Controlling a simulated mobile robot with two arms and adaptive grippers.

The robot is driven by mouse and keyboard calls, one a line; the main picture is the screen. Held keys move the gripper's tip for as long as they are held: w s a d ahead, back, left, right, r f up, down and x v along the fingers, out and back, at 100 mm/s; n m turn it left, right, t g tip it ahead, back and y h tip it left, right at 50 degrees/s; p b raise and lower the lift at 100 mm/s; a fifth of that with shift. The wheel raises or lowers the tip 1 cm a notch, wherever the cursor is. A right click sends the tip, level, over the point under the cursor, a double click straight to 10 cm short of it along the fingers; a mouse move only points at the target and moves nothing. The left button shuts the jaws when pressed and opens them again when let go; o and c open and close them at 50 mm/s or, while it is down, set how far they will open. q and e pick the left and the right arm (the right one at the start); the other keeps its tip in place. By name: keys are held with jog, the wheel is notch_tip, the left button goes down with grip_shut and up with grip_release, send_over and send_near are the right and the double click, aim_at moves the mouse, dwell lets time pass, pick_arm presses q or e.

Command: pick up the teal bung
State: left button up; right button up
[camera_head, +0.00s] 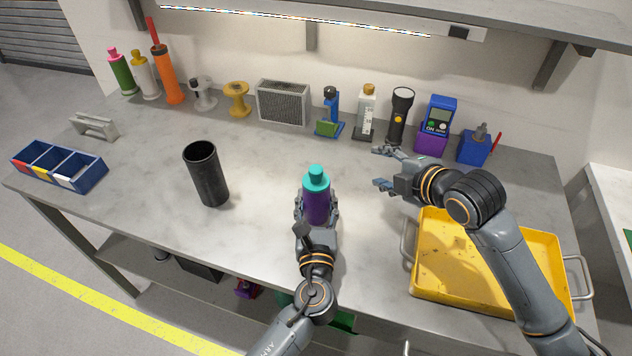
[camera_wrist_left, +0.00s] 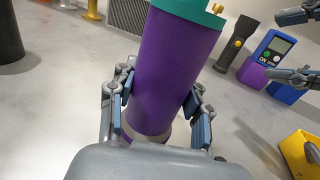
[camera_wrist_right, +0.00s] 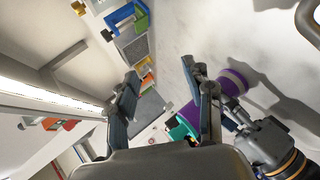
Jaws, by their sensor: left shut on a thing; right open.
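The teal bung (camera_head: 316,174) sits in the top of a purple bottle (camera_head: 316,203) near the middle of the bench. My left gripper (camera_head: 316,214) is shut around the lower part of the bottle, which stands upright or nearly so. In the left wrist view the purple body (camera_wrist_left: 172,70) is between the two fingers, and the teal part (camera_wrist_left: 190,10) is cut by the top edge. My right gripper (camera_head: 381,167) is open and empty, to the right of the bung and apart from it. The right wrist view shows the bung's teal (camera_wrist_right: 182,130) partly behind a finger.
A black cup (camera_head: 207,175) stands left of the bottle. A yellow tray (camera_head: 440,285) lies under my right arm. Along the back stand a grey vented box (camera_head: 284,103), a flashlight (camera_head: 400,115) and a blue meter (camera_head: 438,115). A blue divided bin (camera_head: 85,178) is far left.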

jog(key=n+t, duration=0.2)
jog(key=n, duration=0.1)
jog(key=n+t+y, duration=0.2)
jog(key=n+y, duration=0.3)
jog(key=n, duration=1.3)
send_near(320, 176)
jog(key=shift+n, duration=0.3)
jog(key=x, duration=1.2)
grip_shut()
